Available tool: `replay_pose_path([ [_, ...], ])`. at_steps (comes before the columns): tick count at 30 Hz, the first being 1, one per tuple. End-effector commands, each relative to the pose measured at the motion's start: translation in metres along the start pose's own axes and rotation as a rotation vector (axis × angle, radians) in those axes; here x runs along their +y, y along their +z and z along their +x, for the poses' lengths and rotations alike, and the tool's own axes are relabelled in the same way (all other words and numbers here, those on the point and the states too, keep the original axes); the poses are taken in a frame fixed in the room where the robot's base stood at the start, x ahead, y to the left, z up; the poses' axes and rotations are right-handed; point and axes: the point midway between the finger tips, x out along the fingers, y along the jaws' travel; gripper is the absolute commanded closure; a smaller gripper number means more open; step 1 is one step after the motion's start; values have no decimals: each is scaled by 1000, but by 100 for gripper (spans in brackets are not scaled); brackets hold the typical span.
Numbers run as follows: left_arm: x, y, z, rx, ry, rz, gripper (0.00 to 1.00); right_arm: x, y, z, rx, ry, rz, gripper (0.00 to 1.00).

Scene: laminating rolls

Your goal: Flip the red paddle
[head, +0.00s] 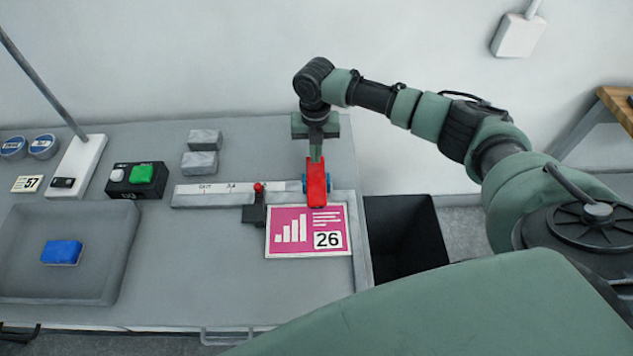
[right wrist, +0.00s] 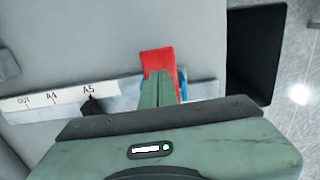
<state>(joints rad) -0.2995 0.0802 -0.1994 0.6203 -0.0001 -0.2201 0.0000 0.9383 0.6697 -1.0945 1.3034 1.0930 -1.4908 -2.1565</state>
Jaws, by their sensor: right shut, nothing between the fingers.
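The red paddle (head: 316,184) is at the right end of the grey ruler bar (head: 222,194), between blue pivot pieces. It also shows in the right wrist view (right wrist: 157,60). My right gripper (head: 316,156) is shut and empty, its fingertips right at the far part of the paddle from above. In the right wrist view the fingers (right wrist: 159,76) overlap the paddle; I cannot tell whether they touch it. A pink card marked 26 (head: 288,238) lies just in front of the bar, beneath the paddle's near end. My left gripper is out of view.
A black slider with a red knob (head: 257,208) sits on the bar. A grey tray (head: 110,282) with a blue block (head: 62,252) is at left. A button box (head: 137,180) and grey blocks (head: 201,162) stand behind. A black bin (head: 405,235) is beside the table's right edge.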

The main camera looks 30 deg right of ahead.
Motion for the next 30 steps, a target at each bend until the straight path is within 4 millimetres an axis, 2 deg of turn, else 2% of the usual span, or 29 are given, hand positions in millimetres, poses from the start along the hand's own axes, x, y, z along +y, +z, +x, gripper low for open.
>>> replay_pose_path([
  [30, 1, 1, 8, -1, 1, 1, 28, 0, 0, 16, 0, 0, 0, 100],
])
